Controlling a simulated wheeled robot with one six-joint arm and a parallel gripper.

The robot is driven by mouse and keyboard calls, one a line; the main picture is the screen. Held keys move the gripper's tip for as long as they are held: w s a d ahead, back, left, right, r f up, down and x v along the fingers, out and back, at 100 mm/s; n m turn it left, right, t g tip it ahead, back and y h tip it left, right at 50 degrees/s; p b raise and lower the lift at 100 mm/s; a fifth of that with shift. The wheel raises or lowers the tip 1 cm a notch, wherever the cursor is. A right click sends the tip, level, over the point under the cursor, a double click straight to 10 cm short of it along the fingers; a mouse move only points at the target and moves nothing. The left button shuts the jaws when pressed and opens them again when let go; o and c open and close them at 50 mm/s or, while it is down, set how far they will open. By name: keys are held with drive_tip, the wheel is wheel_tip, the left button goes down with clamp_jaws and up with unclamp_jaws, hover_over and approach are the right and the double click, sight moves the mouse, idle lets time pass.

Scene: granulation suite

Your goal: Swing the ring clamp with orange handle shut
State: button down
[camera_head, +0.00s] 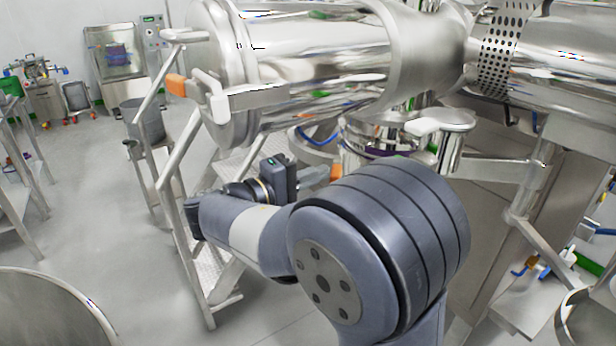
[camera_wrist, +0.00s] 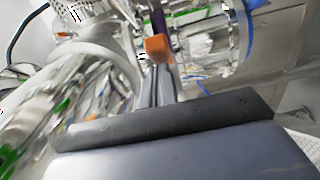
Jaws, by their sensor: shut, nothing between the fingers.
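A small orange handle (camera_head: 336,172) shows on the ring clamp just past my gripper, at the steel vessel neck under the large drum. In the wrist view the orange handle (camera_wrist: 158,48) sits right at my fingertips, with a purple band behind it. Contact cannot be told. My gripper (camera_head: 316,174) is shut and empty, pointing right toward the handle; its fingers also show in the wrist view (camera_wrist: 160,76). Most of the clamp ring is hidden behind my arm, and its gap cannot be made out.
The large steel drum (camera_head: 320,65) hangs just above my gripper. Metal steps (camera_head: 190,220) stand close on the left, beside my arm. A steel bracket arm (camera_head: 495,167) and cabinet are to the right. Floor (camera_head: 100,215) is open at the left.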

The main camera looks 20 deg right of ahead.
drive_tip(key=s+d+n+t+b, duration=0.1)
drive_tip(key=s+d+b, duration=0.3)
drive_tip(key=d, duration=0.7)
drive_tip(key=shift+s+d+t+y, duration=0.3)
drive_tip(key=shift+s+y, duration=0.1)
drive_tip(key=shift+s, duration=0.15)
